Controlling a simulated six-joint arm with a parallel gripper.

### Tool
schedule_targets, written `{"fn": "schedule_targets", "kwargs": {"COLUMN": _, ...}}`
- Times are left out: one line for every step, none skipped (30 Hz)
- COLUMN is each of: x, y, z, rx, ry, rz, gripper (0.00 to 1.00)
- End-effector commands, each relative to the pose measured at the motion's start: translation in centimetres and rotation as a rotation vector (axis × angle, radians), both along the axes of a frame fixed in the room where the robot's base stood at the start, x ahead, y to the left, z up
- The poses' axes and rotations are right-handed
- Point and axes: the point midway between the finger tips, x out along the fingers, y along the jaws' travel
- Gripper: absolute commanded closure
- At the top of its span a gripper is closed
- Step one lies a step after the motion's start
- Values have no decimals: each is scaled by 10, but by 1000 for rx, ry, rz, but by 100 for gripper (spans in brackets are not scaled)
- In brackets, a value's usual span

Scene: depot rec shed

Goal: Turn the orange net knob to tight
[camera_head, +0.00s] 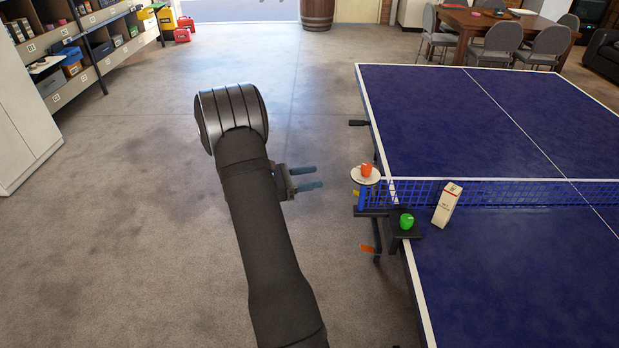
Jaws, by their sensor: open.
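An orange knob-like piece (367,170) sits on a white round plate (358,178) at the near-left end of the blue net (500,190). Any marks on the plate are too small to read, so I cannot tell its setting. A green rounded piece (407,221) sits on a dark bracket (398,231) at the table edge. A flat orange part (367,249) shows lower down, below the bracket. My gripper (318,177) is open and empty, with its two blue-grey fingers pointing right. It is left of the orange knob, apart from it, over the floor side of the table.
The blue table-tennis table (470,110) fills the right side. A black handle (357,123) sticks out from the table's left edge.

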Motion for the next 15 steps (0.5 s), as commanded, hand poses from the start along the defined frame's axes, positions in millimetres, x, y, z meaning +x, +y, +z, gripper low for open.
{"fn": "schedule_targets", "kwargs": {"x": 0, "y": 0, "z": 0, "rx": 0, "ry": 0, "rz": 0, "gripper": 48}}
{"fn": "schedule_targets", "kwargs": {"x": 0, "y": -1, "z": 0, "rx": 3, "ry": -2, "rz": -3, "gripper": 48}}
{"fn": "schedule_targets", "kwargs": {"x": 0, "y": -3, "z": 1, "rx": 11, "ry": -10, "rz": -14, "gripper": 48}}
{"fn": "schedule_targets", "kwargs": {"x": 0, "y": -6, "z": 2, "rx": 22, "ry": -21, "rz": -28, "gripper": 48}}
{"fn": "schedule_targets", "kwargs": {"x": 1, "y": -11, "z": 4, "rx": 39, "ry": -37, "rz": -49, "gripper": 48}}
{"fn": "schedule_targets", "kwargs": {"x": 1, "y": -18, "z": 6, "rx": 71, "ry": -70, "rz": -90, "gripper": 48}}
{"fn": "schedule_targets", "kwargs": {"x": 0, "y": -25, "z": 9, "rx": 102, "ry": -100, "rz": -128, "gripper": 48}}
{"fn": "schedule_targets", "kwargs": {"x": 0, "y": -34, "z": 11, "rx": 139, "ry": -139, "rz": -175, "gripper": 48}}
{"fn": "schedule_targets", "kwargs": {"x": -1, "y": -46, "z": 15, "rx": 195, "ry": -196, "rz": -247, "gripper": 48}}
{"fn": "schedule_targets", "kwargs": {"x": -1, "y": -55, "z": 18, "rx": 242, "ry": -248, "rz": -307, "gripper": 48}}
{"fn": "schedule_targets", "kwargs": {"x": -2, "y": -64, "z": 22, "rx": 290, "ry": -302, "rz": -371, "gripper": 48}}
{"fn": "schedule_targets", "kwargs": {"x": -2, "y": -76, "z": 26, "rx": 355, "ry": -378, "rz": -460, "gripper": 48}}
{"fn": "schedule_targets", "kwargs": {"x": -3, "y": -84, "z": 30, "rx": 403, "ry": -437, "rz": -527, "gripper": 48}}
{"fn": "schedule_targets", "kwargs": {"x": -2, "y": -91, "z": 34, "rx": 449, "ry": -495, "rz": -593, "gripper": 48}}
{"fn": "schedule_targets", "kwargs": {"x": -2, "y": -100, "z": 40, "rx": 510, "ry": -575, "rz": -681, "gripper": 48}}
